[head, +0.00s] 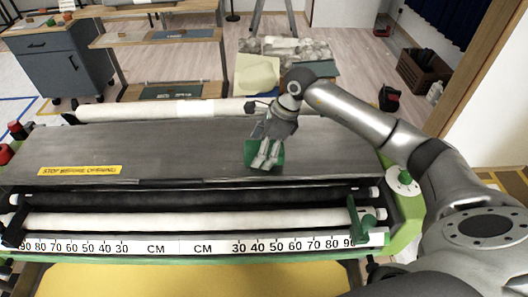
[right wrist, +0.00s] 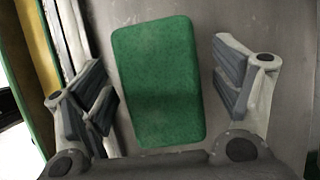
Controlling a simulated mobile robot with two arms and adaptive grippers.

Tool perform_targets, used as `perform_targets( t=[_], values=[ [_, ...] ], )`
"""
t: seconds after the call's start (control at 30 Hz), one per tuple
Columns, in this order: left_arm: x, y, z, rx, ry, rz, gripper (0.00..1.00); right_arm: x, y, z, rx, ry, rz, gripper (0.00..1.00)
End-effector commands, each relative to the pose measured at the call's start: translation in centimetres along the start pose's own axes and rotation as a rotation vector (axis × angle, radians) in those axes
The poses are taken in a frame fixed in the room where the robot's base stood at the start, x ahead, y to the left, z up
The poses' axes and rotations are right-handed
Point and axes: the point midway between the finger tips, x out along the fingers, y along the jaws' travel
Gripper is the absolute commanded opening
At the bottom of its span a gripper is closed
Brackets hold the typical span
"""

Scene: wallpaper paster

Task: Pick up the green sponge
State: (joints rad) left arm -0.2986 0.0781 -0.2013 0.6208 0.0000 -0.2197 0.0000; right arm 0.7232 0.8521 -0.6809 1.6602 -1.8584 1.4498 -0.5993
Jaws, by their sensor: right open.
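The green sponge (head: 276,157) lies on the grey top cover (head: 200,140) of the pasting machine, right of its middle. In the right wrist view the sponge (right wrist: 157,80) is a flat green block with rounded corners, lying lengthwise between my fingers. My right gripper (head: 266,160) is above the sponge and hides part of it in the head view. In the right wrist view my right gripper (right wrist: 168,90) is open, one finger on each side of the sponge, with visible gaps to both. My left gripper is not in view.
A white roll (head: 150,110) lies behind the cover. A green clamp (head: 362,220) and a white dial (head: 403,182) are at the machine's right end. A ruler strip (head: 155,248) runs along the front. The cover's left part is clear except a yellow label (head: 80,170).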

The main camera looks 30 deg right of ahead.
Motion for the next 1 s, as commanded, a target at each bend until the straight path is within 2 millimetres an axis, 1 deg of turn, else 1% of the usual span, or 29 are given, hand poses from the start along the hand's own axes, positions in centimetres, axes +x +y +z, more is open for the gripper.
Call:
perform_targets(
  t=[0.4, 0.73, 0.77, 1.0],
  values=[
    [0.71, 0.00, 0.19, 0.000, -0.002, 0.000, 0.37, 0.40, 0.00, -0.17, 0.000, 0.000, 0.000, 0.84],
    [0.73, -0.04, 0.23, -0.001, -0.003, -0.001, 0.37, 0.38, 0.01, -0.17, 0.000, 0.000, 0.000, 0.84],
    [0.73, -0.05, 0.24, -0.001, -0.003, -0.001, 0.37, 0.38, 0.01, -0.17, 0.000, 0.000, 0.000, 0.83],
    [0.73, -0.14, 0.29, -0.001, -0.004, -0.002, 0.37, 0.39, 0.00, -0.17, 0.000, 0.000, 0.000, 0.52]
  ],
)
